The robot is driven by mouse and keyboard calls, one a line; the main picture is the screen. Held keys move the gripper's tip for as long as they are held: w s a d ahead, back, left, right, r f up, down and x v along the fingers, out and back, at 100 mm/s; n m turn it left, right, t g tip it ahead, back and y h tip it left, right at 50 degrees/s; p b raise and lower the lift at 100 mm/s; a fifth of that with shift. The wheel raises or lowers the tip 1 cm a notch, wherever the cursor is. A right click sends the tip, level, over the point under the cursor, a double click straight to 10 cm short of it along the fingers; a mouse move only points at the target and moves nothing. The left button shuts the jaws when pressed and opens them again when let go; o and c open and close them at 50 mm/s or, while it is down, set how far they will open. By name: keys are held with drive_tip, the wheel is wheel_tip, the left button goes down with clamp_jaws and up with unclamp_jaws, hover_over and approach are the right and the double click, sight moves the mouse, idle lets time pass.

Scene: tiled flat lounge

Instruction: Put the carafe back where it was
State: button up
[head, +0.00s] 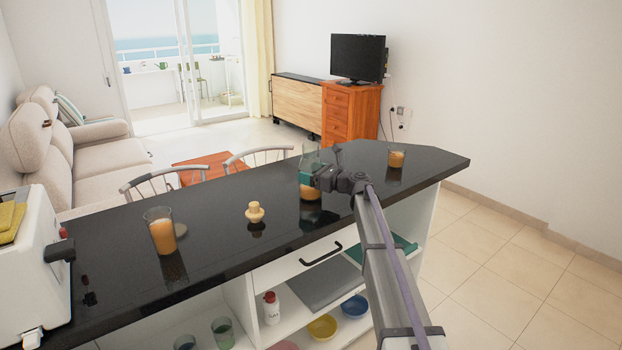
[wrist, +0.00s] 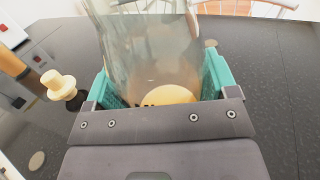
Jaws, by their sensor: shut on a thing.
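The clear glass carafe (head: 311,157) has a little orange liquid at its bottom. It is upright at the right part of the black counter (head: 350,209); I cannot tell whether its base touches the counter. My gripper (head: 318,180) is shut around its body, with teal finger pads on either side in the wrist view (wrist: 162,85). The carafe also fills the middle of the wrist view (wrist: 150,50). A pale wooden stopper (head: 254,212) stands on the counter to the left, apart from the carafe. My gripper partly hides the carafe's lower part.
A smaller juice glass (head: 396,158) stands at the right. A white toaster (head: 32,265) is at the left end. Chairs (head: 160,183) stand behind the counter.

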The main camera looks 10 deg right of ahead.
drive_tip(key=shift+f, duration=0.15)
drive_tip(key=o, duration=1.3)
drive_tip(key=shift+o, duration=0.2)
drive_tip(key=shift+s+d+r, duration=0.15)
drive_tip(key=shift+r, duration=0.05)
drive_tip(key=v, duration=1.1)
drive_tip(key=shift+s+d, duration=0.25)
